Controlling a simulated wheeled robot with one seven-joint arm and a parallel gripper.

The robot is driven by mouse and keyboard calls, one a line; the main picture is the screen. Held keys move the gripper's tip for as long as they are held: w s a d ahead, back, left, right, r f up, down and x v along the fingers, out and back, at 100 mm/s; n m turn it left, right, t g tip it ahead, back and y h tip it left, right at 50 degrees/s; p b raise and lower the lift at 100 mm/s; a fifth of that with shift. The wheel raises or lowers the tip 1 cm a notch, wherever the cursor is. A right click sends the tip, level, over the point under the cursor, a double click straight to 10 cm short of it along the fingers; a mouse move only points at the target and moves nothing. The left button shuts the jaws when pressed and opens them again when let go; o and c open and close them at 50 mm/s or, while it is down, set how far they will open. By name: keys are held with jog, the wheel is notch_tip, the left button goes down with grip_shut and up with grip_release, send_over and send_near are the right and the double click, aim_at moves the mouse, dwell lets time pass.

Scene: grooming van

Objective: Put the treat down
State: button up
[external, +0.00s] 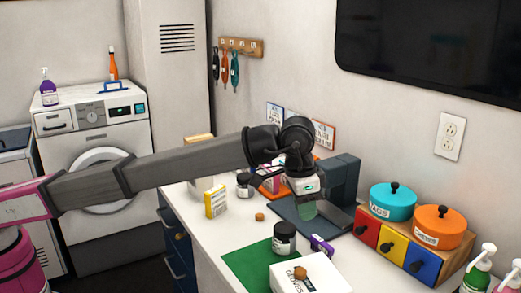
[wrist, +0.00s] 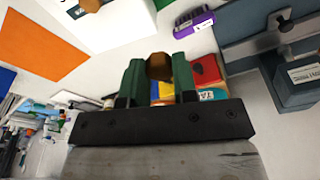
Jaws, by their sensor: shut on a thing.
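My gripper (external: 304,209) has green fingers and hangs over the dark grey platform on the counter. In the wrist view my gripper (wrist: 159,80) is shut on a small brown treat (wrist: 158,66), which shows between its fingertips. The external view does not show this held treat clearly. A second brown treat (external: 260,217) lies on the white counter, left of my gripper. Another brown piece (external: 299,272) lies on top of the white gloves box (external: 320,284) at the front.
A dark jar (external: 284,237) stands by the green mat (external: 250,263). A coloured drawer unit (external: 393,247) with teal (external: 393,202) and orange (external: 440,228) pots is at right. A yellow box (external: 216,202) stands at left.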

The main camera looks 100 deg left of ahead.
send_over(321, 277)
jog(key=f, duration=0.6)
jog(key=shift+s+d, duration=0.1)
jog(key=shift+s, duration=0.1)
jog(key=shift+f, duration=1.95)
jog(key=o, duration=0.5)
jog(key=shift+f, duration=0.15)
jog(key=o, duration=0.4)
jog(key=r, duration=0.4)
jog(key=s+r, duration=0.1)
jog(key=r, duration=0.7)
jog(key=shift+s+d+r, duration=0.1)
jog(key=shift+s+d, duration=0.2)
jog(key=shift+s, duration=0.05)
